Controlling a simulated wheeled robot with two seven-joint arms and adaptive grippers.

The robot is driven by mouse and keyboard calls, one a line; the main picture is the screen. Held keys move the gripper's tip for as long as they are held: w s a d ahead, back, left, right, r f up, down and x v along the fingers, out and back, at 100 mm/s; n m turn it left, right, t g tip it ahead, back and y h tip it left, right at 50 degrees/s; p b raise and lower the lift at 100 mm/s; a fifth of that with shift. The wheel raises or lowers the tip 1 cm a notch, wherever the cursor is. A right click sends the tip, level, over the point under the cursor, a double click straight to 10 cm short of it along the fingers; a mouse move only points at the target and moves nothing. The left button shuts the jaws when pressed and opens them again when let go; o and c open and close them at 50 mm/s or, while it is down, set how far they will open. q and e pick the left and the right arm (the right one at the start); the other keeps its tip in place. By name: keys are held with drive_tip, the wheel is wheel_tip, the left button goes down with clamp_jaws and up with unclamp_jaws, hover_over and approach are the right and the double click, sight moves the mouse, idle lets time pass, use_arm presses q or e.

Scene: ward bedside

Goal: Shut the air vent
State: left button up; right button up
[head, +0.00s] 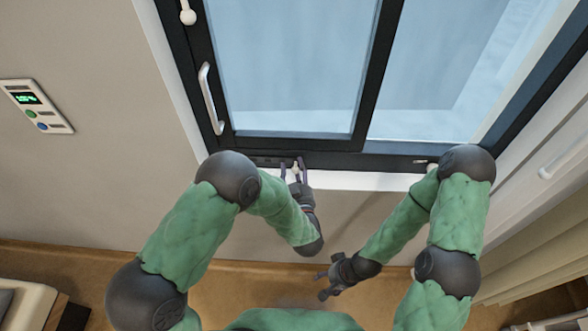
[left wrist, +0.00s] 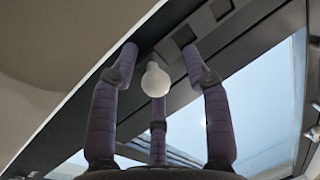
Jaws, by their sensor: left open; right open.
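The air vent (head: 266,160) is a dark strip with slots along the bottom bar of the black window frame. In the left wrist view, dark square openings show in the vent strip (left wrist: 183,36). A white round knob (left wrist: 156,80) stands between the fingers of my left gripper (left wrist: 160,55), with gaps on both sides. In the head view, my left gripper (head: 294,168) is at the bottom bar, open around the small pale knob. My right gripper (head: 325,284) is open and empty, low in front of the wall, away from the window.
The window has a white handle (head: 210,98) on its left sash and a white knob (head: 187,14) above. A wall panel (head: 37,106) with a green display is at left. A pale curtain (head: 525,238) hangs at right. My right arm's elbow overlaps the lower right frame.

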use_arm(q)
drive_tip(key=s+d, duration=0.2)
drive_tip(key=s, duration=0.9)
drive_tip(key=shift+s+d, duration=0.15)
drive_tip(key=shift+s, duration=0.15)
drive_tip(key=w+a+f+g+h, duration=0.1)
drive_tip(key=a+f+g, duration=0.15)
drive_tip(key=f, duration=0.25)
drive_tip(key=a+f+n+g+h, duration=0.1)
drive_tip(key=f+g, duration=0.2)
drive_tip(key=f, duration=0.3)
drive_tip(key=w+a+f+g+h, duration=0.1)
drive_tip(key=f+g, duration=0.2)
drive_tip(key=f, duration=0.2)
drive_tip(key=s+a+f+g+h, duration=0.2)
drive_tip(key=s+f+g, duration=0.2)
drive_tip(key=s, duration=0.4)
drive_tip(key=s+a+f+n+g+h, duration=0.1)
drive_tip(key=s+a+f+g+h, duration=0.1)
drive_tip(key=s, duration=0.5)
wheel_tip(320, 180, down, 4)
drive_tip(key=a+g, duration=0.1)
drive_tip(key=g, duration=0.1)
drive_tip(key=shift+s+r+g, duration=0.25)
drive_tip(key=shift+s+g, duration=0.1)
drive_tip(key=shift+s, duration=0.05)
